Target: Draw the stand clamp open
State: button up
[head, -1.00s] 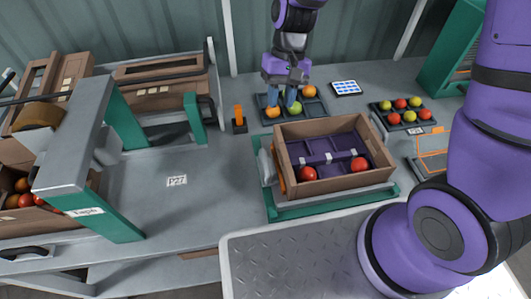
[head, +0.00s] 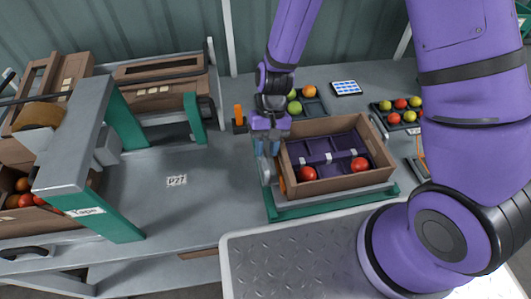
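The stand (head: 330,206) is a green-edged base on the bench, right of centre, with a brown crate (head: 343,184) on it. At the stand's left side are a grey part and an orange part that look like the clamp (head: 281,180); its upper end is partly hidden by my gripper. My gripper (head: 268,152) points down just above and beside the crate's left wall, over the clamp's upper end. Whether it touches the clamp cannot be told. The fingers are small and overlap the clamp, so their gap is unclear.
The crate has a purple divider and red tomatoes (head: 308,174). An orange upright piece (head: 239,114) stands left of my gripper.

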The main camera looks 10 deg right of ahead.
jog(key=shift+x, duration=1.1)
jog(key=shift+c, duration=0.3)
grip_shut()
jog(key=shift+a, duration=2.1)
jog(key=shift+o, duration=0.3)
grip_release()
jog(key=shift+a, duration=0.15)
jog(key=shift+w+r, duration=0.1)
jog(key=shift+r, duration=0.05)
jog(key=v, duration=1)
jog(key=shift+r, duration=0.3)
